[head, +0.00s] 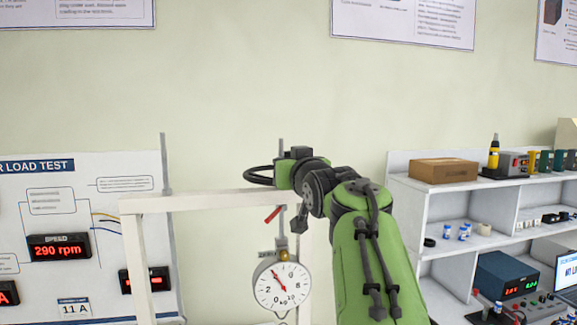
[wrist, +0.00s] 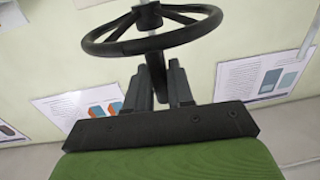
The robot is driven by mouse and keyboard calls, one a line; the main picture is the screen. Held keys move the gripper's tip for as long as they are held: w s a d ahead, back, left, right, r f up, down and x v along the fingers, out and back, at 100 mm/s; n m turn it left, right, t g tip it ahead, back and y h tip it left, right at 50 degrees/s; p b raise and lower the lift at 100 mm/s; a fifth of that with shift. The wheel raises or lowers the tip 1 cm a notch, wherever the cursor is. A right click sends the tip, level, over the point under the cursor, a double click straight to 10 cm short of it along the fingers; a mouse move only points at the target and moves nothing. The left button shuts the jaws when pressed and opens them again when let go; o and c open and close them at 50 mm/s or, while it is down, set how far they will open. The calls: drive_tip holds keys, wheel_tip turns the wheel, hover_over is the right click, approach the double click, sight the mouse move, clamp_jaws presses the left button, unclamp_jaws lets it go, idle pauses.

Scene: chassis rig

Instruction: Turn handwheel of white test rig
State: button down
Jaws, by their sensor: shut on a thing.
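The white test rig (head: 200,201) stands in the head view as a white frame with a thin vertical rod. The black handwheel (head: 257,175) lies roughly level above its top bar, partly hidden by my gripper (head: 287,167). In the wrist view the handwheel (wrist: 120,48) spans the top, its ring and spokes clear. There my gripper (wrist: 159,78) is shut on a dark upright part of the handwheel, below the near rim. The exact contact is dark and hard to see. A round white dial gauge (head: 282,286) hangs below the bar, with a red lever (head: 272,214) above it.
A load test panel (head: 90,195) with red displays stands at the left, behind the frame. White shelves (head: 450,205) with a brown box (head: 443,170) and instruments stand at the right, close to my arm. Posters (head: 405,18) hang on the wall. The space above the wheel looks clear.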

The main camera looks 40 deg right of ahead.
drive_tip(key=shift+r, duration=0.2)
drive_tip(key=c, duration=1.4)
unclamp_jaws()
drive_tip(key=shift+o, duration=1.3)
drive_tip(key=shift+w+d, duration=0.15)
drive_tip(key=shift+d, duration=0.05)
drive_tip(key=shift+o, duration=0.2)
drive_tip(key=shift+w+d+f, duration=0.15)
drive_tip(key=shift+w+f, duration=0.05)
drive_tip(key=shift+w, duration=0.05)
drive_tip(key=shift+s+a, duration=0.25)
drive_tip(key=shift+s, duration=0.05)
drive_tip(key=b+v, duration=0.3)
drive_tip(key=v, duration=1.2)
drive_tip(key=shift+b, duration=0.4)
drive_tip(key=shift+s+f, duration=0.1)
